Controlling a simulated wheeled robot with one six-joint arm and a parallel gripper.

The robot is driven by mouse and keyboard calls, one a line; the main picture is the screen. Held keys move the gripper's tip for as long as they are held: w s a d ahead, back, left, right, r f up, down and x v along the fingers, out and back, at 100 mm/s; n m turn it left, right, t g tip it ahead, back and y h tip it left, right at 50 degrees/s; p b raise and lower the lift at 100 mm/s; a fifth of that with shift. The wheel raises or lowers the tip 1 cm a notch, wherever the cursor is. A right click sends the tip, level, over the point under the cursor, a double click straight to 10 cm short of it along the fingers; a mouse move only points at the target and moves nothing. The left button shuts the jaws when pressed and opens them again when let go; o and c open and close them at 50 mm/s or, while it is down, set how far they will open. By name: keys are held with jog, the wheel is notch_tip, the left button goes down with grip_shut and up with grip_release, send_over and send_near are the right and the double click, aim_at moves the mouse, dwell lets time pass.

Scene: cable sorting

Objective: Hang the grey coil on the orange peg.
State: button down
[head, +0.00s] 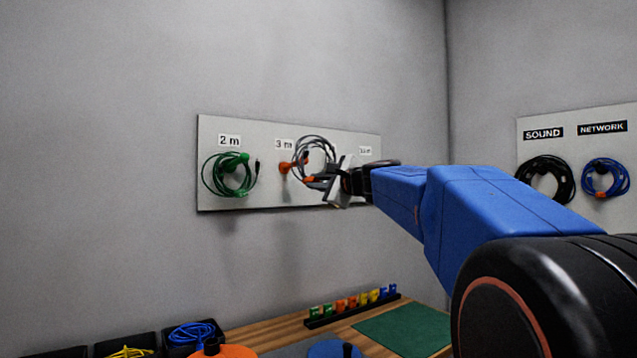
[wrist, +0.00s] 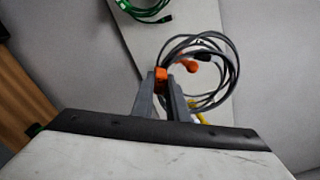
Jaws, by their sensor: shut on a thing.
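The grey coil (head: 316,150) is a loose loop of cable in front of the wall board, below and right of the 3 m label. My gripper (head: 318,182) is shut on its orange tie (wrist: 161,76) at the coil's lower edge. The coil (wrist: 226,62) also shows beyond the fingers in the wrist view. The orange peg (head: 285,168) sticks out of the board under the 3 m label, at the coil's left side. In the wrist view the orange peg (wrist: 188,66) appears inside the loop, near a black plug (wrist: 203,56). I cannot tell whether it passes through the coil.
A green coil (head: 229,174) hangs on a green peg under the 2 m label, left. A yellow peg (wrist: 194,108) shows partly behind the coil. Black and blue coils (head: 605,178) hang on the right board. The bench below holds bins and a row of coloured clips (head: 352,303).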

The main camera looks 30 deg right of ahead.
jog(key=w+f, duration=0.2)
jog(key=w, duration=0.6)
jog(key=w+f, duration=0.2)
jog(key=w, duration=0.6)
jog(key=shift+w+a+f, duration=0.3)
jog(key=shift+w+f, duration=0.05)
dwell(1.5)
dwell(0.5)
jog(key=c, duration=1.7)
grip_release()
jog(key=shift+o, duration=0.2)
